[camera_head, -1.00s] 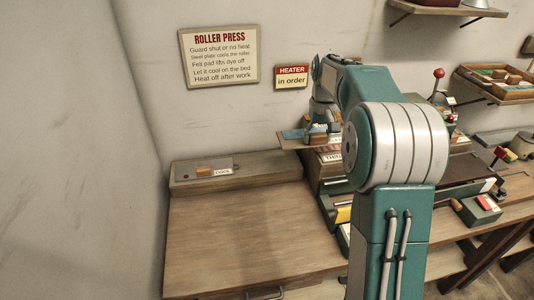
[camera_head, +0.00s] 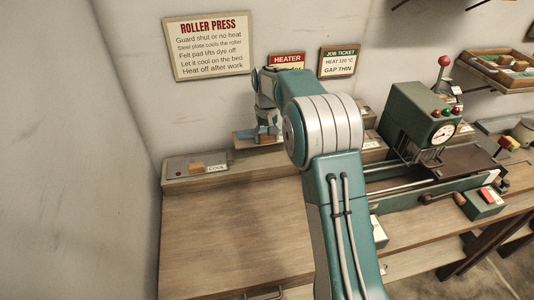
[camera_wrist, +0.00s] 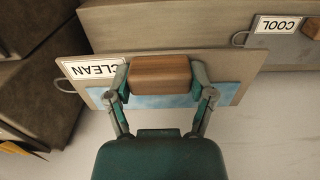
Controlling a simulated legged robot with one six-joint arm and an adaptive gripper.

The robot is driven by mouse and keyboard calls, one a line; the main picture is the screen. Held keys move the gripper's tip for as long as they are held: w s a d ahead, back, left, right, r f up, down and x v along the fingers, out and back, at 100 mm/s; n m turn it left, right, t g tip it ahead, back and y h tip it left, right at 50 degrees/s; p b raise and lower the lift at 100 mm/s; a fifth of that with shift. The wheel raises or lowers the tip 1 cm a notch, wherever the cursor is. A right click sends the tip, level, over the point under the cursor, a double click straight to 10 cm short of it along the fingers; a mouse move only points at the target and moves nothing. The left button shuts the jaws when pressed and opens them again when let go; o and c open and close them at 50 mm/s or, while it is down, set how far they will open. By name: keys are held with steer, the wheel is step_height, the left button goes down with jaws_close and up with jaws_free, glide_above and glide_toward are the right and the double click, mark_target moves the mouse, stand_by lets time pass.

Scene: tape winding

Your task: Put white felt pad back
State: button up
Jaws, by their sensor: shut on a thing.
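My gripper (camera_wrist: 160,95) is shut on the wooden handle (camera_wrist: 160,73) of a flat tan board (camera_wrist: 238,65) labelled CLEAN. A blue layer shows along the board's near side in the wrist view; no plain white felt face is visible. In the head view the board (camera_head: 241,139) and my gripper are at the right end of the raised back ledge, partly hidden by my arm. I cannot tell whether the board touches the ledge.
A grey steel plate (camera_head: 181,166) labelled COOL, with a wooden handle, lies on the left of the ledge (camera_head: 222,174). The wooden bench top (camera_head: 230,235) is clear. The green roller press (camera_head: 413,120) stands to the right.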

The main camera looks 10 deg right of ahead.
mark_target(263, 144)
steer(key=f, duration=0.1)
steer(key=a+f, duration=0.1)
steer(key=f, duration=0.1)
steer(key=shift+a, duration=0.1)
steer(key=f, duration=0.2)
steer(key=d+f, duration=0.1)
steer(key=f, duration=0.1)
steer(key=shift+f, duration=0.15)
steer(key=shift+a, duration=0.15)
steer(key=shift+a+f, duration=0.1)
steer(key=o, duration=1.2)
